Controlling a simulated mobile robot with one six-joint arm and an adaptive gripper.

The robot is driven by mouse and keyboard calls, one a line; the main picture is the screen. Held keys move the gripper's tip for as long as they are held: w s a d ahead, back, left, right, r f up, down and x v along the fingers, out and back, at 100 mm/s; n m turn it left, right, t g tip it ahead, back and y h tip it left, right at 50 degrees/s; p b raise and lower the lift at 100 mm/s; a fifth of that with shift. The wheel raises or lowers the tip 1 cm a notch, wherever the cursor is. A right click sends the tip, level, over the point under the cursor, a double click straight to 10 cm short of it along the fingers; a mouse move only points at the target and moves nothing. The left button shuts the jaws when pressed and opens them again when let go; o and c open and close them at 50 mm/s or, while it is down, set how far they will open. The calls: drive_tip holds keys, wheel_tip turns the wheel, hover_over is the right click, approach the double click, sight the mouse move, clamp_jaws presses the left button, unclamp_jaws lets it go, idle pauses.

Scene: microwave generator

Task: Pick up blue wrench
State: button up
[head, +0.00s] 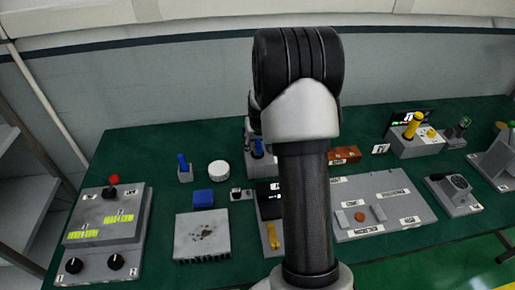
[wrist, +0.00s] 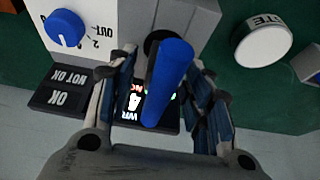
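An upright blue rod-like handle (wrist: 168,85), which looks like the blue wrench, stands in a dark round hole of a grey box (wrist: 185,18) in the wrist view. My gripper (wrist: 162,62) has one finger on each side of the handle. A narrow gap shows on the left; on the right the finger is very close, and contact is unclear. In the head view the blue handle (head: 257,148) shows just left of my arm, which hides most of the box and the gripper. Another blue upright piece (head: 182,162) stands in a small grey holder further left.
The box carries a blue knob (wrist: 64,28). A white round button (wrist: 262,40) lies to the right in the wrist view. The green table (head: 150,148) holds a left control panel (head: 103,222), a grey finned block (head: 202,236) and a yellow wrench-like piece (head: 272,236).

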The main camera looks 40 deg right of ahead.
clamp_jaws()
idle(0.3)
drive_tip(key=shift+r, duration=0.1)
